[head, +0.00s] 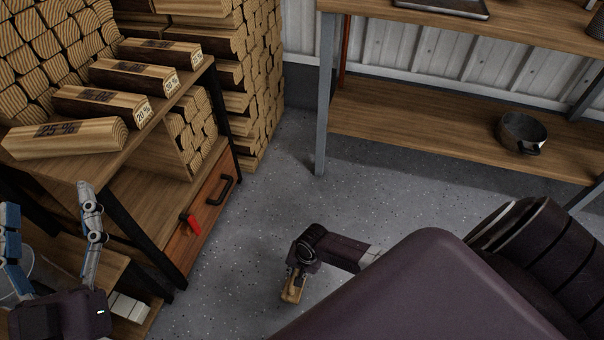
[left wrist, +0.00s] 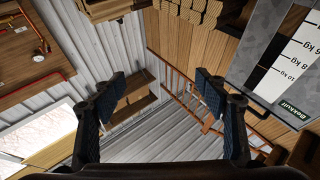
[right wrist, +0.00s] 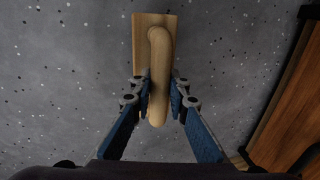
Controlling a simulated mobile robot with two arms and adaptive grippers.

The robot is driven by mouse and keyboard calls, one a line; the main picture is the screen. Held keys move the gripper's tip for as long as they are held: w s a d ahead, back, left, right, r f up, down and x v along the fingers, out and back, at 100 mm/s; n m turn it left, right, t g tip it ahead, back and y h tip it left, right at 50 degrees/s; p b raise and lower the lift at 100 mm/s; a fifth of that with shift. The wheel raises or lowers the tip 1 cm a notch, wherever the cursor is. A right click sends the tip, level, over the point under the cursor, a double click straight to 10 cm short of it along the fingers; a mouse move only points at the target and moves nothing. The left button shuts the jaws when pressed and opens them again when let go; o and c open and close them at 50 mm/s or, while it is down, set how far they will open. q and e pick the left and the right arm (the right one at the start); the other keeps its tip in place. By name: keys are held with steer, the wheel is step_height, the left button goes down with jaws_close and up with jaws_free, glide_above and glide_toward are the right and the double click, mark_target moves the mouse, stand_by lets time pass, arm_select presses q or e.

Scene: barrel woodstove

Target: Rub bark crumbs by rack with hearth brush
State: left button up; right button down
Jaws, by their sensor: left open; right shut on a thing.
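The hearth brush (right wrist: 140,50) is a pale wooden block with a rounded handle. My right gripper (right wrist: 160,96) is shut on its handle, over the grey floor. In the head view my right gripper (head: 294,277) is low over the floor, right of the rack, with the brush (head: 291,292) partly hidden by it. The wooden rack (head: 120,226) stands at the left, with labelled split logs (head: 70,137) on top. My left gripper (head: 50,230) is open and empty in front of the rack; its spread fingers also show in the left wrist view (left wrist: 163,95). I cannot pick out bark crumbs on the speckled floor.
A drawer front (head: 202,215) with a black handle and a red tag faces the floor beside the rack. Stacked firewood (head: 250,80) stands behind. A shelf table (head: 420,115) with a metal pot (head: 521,132) is at the upper right. Floor between (head: 270,190) is clear.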

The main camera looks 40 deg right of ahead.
steer(key=shift+r+p, duration=0.5)
steer(key=shift+r, duration=0.05)
steer(key=shift+r+p, duration=0.45)
steer(key=shift+p, duration=0.05)
steer(key=shift+r+p, duration=0.45)
steer(key=shift+p, duration=0.05)
arm_select(q)
steer(key=s+a+f+g+y, duration=0.1)
steer(key=a+f+g, duration=0.1)
steer(key=f+g, duration=0.3)
steer(key=s+a+f+g+y, duration=0.1)
steer(key=f+g, duration=0.4)
steer(key=f, duration=0.9)
steer(key=shift+s+a+f+y+p, duration=0.3)
steer(key=shift+s+a+y+p, duration=0.15)
steer(key=shift+y, duration=0.35)
arm_select(e)
steer(key=shift+r, duration=0.35)
steer(key=shift+w, duration=0.1)
